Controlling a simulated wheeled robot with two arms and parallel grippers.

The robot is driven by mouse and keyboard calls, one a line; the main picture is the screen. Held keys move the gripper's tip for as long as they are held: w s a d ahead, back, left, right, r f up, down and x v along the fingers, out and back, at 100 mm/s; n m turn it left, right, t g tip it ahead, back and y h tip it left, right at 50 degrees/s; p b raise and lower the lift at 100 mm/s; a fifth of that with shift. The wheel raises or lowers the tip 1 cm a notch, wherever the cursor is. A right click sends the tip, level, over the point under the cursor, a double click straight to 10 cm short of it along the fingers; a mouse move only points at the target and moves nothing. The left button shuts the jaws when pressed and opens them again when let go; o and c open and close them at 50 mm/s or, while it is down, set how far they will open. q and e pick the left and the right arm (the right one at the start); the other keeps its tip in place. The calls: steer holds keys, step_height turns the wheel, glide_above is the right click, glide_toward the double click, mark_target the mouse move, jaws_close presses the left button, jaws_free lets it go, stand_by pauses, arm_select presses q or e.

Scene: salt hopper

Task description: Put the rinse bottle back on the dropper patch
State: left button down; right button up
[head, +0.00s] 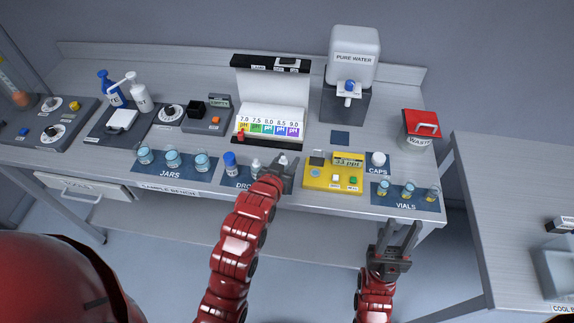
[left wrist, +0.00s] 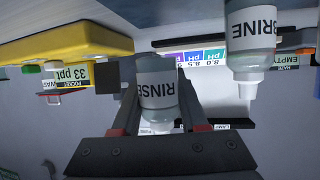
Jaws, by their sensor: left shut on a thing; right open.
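The rinse bottle (left wrist: 157,88), white-labelled and translucent, is between the fingers of my left gripper (left wrist: 158,100), which is shut on it; the wrist picture is upside down. In the head view my left gripper (head: 282,174) is at the right end of the dropper patch (head: 241,182), with the rinse bottle's pale top (head: 283,160) just showing. I cannot tell whether its base touches the patch. The brine bottle (left wrist: 251,40) stands beside it, apart. My arm hides part of the patch. My right gripper (head: 396,243) is open and empty before the bench's front edge.
A blue-capped bottle (head: 230,162) stands on the patch's left. The yellow salinity meter (head: 333,175) is close on the right. Jars (head: 172,160) stand left and vials (head: 408,190) right. The pH chart stand (head: 272,100) is behind.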

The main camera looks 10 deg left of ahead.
mark_target(287, 167)
arm_select(q)
steer(key=shift+w+a, duration=0.1)
steer(key=shift+w, duration=0.45)
steer(key=shift+f+p, duration=0.4)
steer(key=shift+p, duration=0.1)
step_height(287, 167, down, 2)
steer(key=shift+f+p, duration=0.1)
steer(key=shift+p, duration=0.55)
steer(key=shift+f, duration=0.35)
steer(key=shift+f, duration=0.1)
steer(key=c, duration=0.9)
jaws_free()
steer(key=shift+f, duration=0.1)
steer(key=o, duration=0.5)
steer(key=shift+c, duration=0.2)
